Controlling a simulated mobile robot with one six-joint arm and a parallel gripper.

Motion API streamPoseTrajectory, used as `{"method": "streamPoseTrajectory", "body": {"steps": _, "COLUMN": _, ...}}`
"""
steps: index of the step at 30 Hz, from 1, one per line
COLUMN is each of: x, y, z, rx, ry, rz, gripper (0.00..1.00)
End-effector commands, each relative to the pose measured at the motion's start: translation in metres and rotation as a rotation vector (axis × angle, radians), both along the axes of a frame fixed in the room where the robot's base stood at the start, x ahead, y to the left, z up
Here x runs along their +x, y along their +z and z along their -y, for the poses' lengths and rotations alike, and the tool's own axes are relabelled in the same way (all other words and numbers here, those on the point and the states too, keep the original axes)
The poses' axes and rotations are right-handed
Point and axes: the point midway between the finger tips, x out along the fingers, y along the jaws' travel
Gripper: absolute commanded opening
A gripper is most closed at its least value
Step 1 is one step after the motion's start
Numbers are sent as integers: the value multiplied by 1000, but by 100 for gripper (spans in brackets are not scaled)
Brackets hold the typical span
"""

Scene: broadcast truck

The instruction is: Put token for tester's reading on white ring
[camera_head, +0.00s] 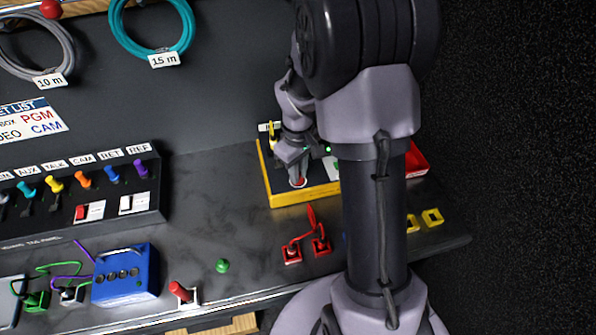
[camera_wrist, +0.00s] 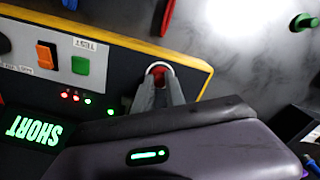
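The tester (camera_head: 290,197) is a black panel with a yellow edge, near the middle of the bench. In the wrist view its display (camera_wrist: 33,130) reads SHORT in green. A white ring (camera_wrist: 171,68) is on the tester near its yellow edge. A red token (camera_wrist: 158,70) shows at the ring, between my fingertips. My gripper (camera_wrist: 160,83) points down at the ring, with its fingers close around the red token; the token's lower part is hidden. In the head view my gripper (camera_head: 297,178) is over the same ring. A green token (camera_head: 222,265) stands on the bench; it also shows in the wrist view (camera_wrist: 305,22).
Yellow square pieces (camera_head: 432,216) and a red tray (camera_head: 417,160) are at the right. A blue box (camera_head: 125,274) and a switch panel (camera_head: 80,205) stand at the left. My arm hides part of the bench.

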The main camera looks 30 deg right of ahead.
Motion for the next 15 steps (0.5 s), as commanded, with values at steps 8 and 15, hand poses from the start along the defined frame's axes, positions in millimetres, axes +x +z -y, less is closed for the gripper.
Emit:
{"method": "streamPoseTrajectory", "body": {"steps": 8, "x": 0, "y": 0, "z": 0, "rx": 0, "ry": 0, "rz": 0, "gripper": 36}}
{"method": "streamPoseTrajectory", "body": {"steps": 15, "x": 1, "y": 21, "z": 0, "rx": 0, "ry": -1, "rz": 2, "gripper": 36}}
